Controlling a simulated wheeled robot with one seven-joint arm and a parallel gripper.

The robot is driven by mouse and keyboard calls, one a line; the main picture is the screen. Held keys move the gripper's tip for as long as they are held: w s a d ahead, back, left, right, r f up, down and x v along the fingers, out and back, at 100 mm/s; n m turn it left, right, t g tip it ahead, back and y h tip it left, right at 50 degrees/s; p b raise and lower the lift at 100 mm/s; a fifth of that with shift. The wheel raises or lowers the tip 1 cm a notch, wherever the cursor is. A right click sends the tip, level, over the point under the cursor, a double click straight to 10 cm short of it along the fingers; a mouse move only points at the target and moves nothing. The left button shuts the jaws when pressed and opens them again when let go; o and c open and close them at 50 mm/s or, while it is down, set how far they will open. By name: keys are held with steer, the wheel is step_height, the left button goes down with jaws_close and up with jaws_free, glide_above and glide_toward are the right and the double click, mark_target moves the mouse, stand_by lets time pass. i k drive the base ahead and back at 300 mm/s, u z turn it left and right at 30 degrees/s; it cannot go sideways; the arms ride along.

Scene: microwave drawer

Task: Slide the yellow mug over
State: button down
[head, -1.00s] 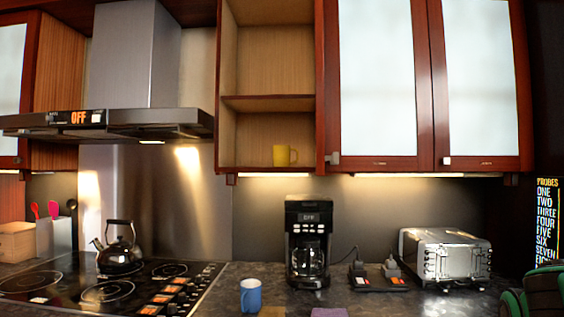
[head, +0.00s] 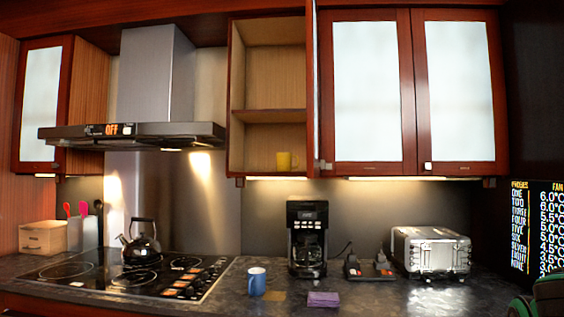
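The yellow mug (head: 286,161) stands upright on the bottom shelf of the open wooden cupboard (head: 233,100), toward its right side. Its handle points to the right. The cupboard is above the counter, between the range hood and the cabinets with frosted doors. My gripper is not in view. A green and black shape at the bottom right corner may be part of my arm, but I cannot tell.
On the counter (head: 378,304) stand a blue mug (head: 257,282), a purple stack (head: 323,299), a coffee maker (head: 307,238) and a toaster (head: 431,250). A kettle (head: 142,243) stands on the stove at left. The range hood (head: 132,137) juts out left of the cupboard.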

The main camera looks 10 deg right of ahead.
mark_target(283, 160)
steer(key=k, duration=0.75)
steer(key=u, duration=0.65)
steer(key=i, duration=2.6)
steer(key=z, duration=0.65)
